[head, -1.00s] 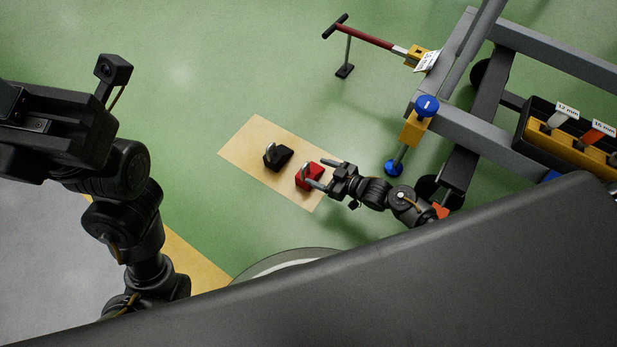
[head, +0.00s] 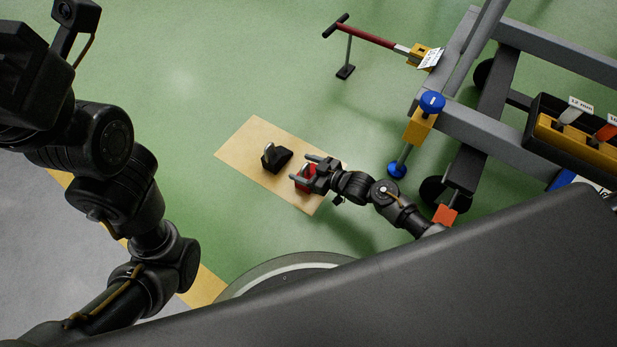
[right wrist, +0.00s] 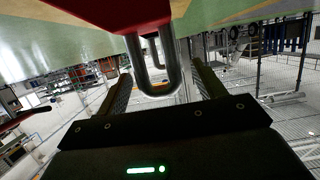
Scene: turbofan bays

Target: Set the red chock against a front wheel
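The red chock (head: 307,187) lies on a tan mat (head: 240,148), partly hidden under my right gripper (head: 302,168). In the right wrist view, the chock's red body (right wrist: 105,12) is at the top and its grey loop handle (right wrist: 158,75) hangs between my two fingers. The fingers are open, one on each side of the handle, with gaps to it. Dark wheels show under the grey stand, one nearer me (head: 432,191) and one farther (head: 482,76); I cannot tell which are front ones. My left gripper (head: 25,85) is at the left edge, its fingers not visible.
A black chock (head: 277,157) with a handle lies beside the red one. A blue-and-yellow jack (head: 419,125) stands at the stand's corner (head: 425,95). A red tow bar (head: 365,35) reaches left from the stand.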

